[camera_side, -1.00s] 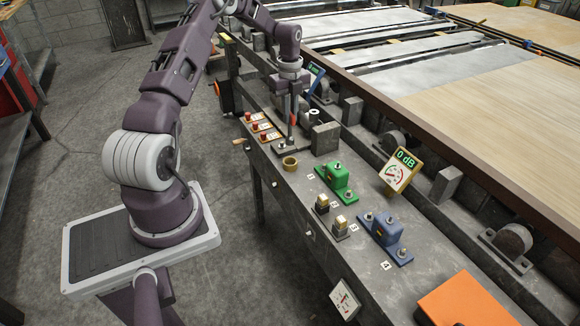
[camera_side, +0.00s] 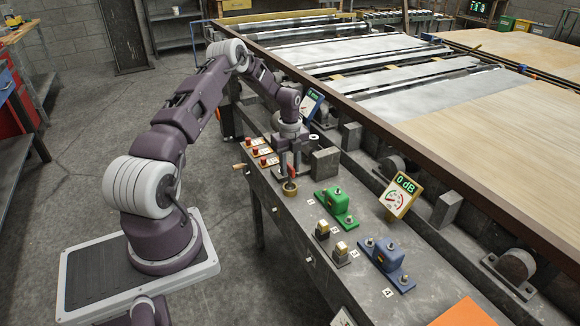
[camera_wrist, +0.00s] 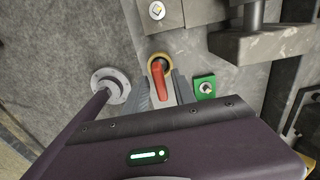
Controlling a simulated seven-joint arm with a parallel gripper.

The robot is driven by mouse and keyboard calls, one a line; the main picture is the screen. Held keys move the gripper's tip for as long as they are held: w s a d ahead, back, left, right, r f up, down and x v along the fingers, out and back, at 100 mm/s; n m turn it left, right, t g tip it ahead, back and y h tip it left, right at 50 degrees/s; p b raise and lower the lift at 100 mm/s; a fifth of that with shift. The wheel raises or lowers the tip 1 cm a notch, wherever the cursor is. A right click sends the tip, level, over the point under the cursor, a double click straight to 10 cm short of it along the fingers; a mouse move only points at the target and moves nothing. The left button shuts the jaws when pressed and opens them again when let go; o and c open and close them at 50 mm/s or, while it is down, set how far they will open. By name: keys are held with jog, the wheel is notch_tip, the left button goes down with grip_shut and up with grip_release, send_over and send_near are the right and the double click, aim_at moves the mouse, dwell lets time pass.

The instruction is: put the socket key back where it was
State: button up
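The socket key (camera_side: 292,172) has a red handle and stands in the brass ring-shaped holder (camera_side: 290,189) on the grey bench. In the wrist view the red handle (camera_wrist: 160,80) rises from the brass ring (camera_wrist: 155,57), between my fingers. My gripper (camera_side: 291,167) points down over the holder. In the wrist view my gripper (camera_wrist: 161,82) has its fingers spread, with a gap on each side of the handle. The key's lower end is hidden inside the holder.
A green bolted block (camera_side: 336,205), a blue bolted block (camera_side: 387,258) and two small brass-topped posts (camera_side: 341,250) stand nearer on the bench. A grey block (camera_side: 324,163) is close right of my gripper. A dial panel (camera_side: 401,194) reads 0 dB.

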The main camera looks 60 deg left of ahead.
notch_tip(320, 180, up, 12)
jog(key=s+d+r+n+t+y, duration=0.1)
jog(key=s+d+r+n, duration=0.15)
jog(key=d+r, duration=0.7)
jog(key=s+d+r+n+t+y, duration=0.1)
jog(key=d+r+n, duration=0.3)
jog(key=d+r, duration=0.55)
jog(key=s+d+r+n+t, duration=0.2)
jog(key=s+d+r+n, duration=0.3)
jog(key=s+d, duration=0.45)
jog(key=s+d+n+h, duration=0.1)
jog(key=s+d+n, duration=0.1)
jog(key=s, duration=0.4)
jog(key=s+d+f+n+t+h, duration=0.1)
jog(key=s+d+n, duration=0.2)
jog(key=s, duration=0.3)
jog(key=shift+s+d+f+n+t, duration=0.3)
jog(key=shift+s+d+n, duration=0.05)
jog(key=shift+n, duration=0.4)
